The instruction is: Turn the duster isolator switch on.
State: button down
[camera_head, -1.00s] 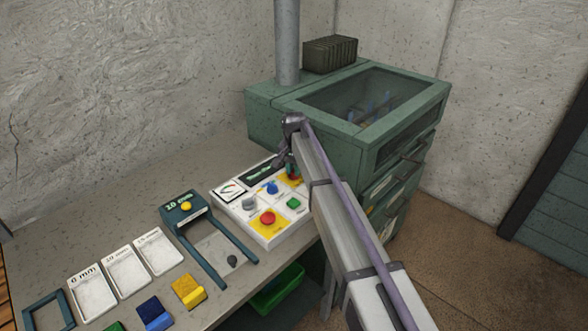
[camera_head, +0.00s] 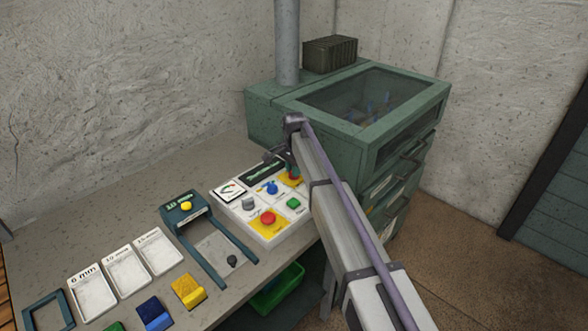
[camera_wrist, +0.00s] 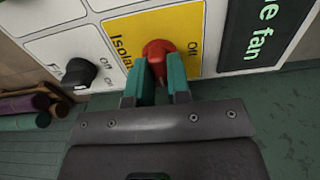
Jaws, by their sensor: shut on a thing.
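The duster isolator switch is a red rotary knob (camera_wrist: 157,48) on a yellow plate (camera_wrist: 198,22), with "Isola..." lettering left of it and "Off" right of it. In the head view the red knob (camera_head: 295,177) sits at the far right of the white control panel (camera_head: 283,232), partly behind my arm. My gripper (camera_wrist: 159,62) is shut on the red knob, one green finger on each side. In the head view my gripper (camera_head: 290,165) is over the panel's far end. The fingers hide part of the knob and lettering; I cannot tell its setting.
A black knob (camera_wrist: 80,74) and a dark display (camera_wrist: 267,28) reading "...e fan" flank the yellow plate. The panel also holds a red button (camera_head: 267,217), a blue knob (camera_head: 272,187) and a green button (camera_head: 293,203). A green cabinet (camera_head: 345,150) stands close behind.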

jog(key=c, duration=1.1)
grip_release()
notch_tip(320, 180, up, 11)
jog(key=p, duration=1)
jog(key=shift+f+p, duration=0.1)
jog(key=shift+p, duration=0.3)
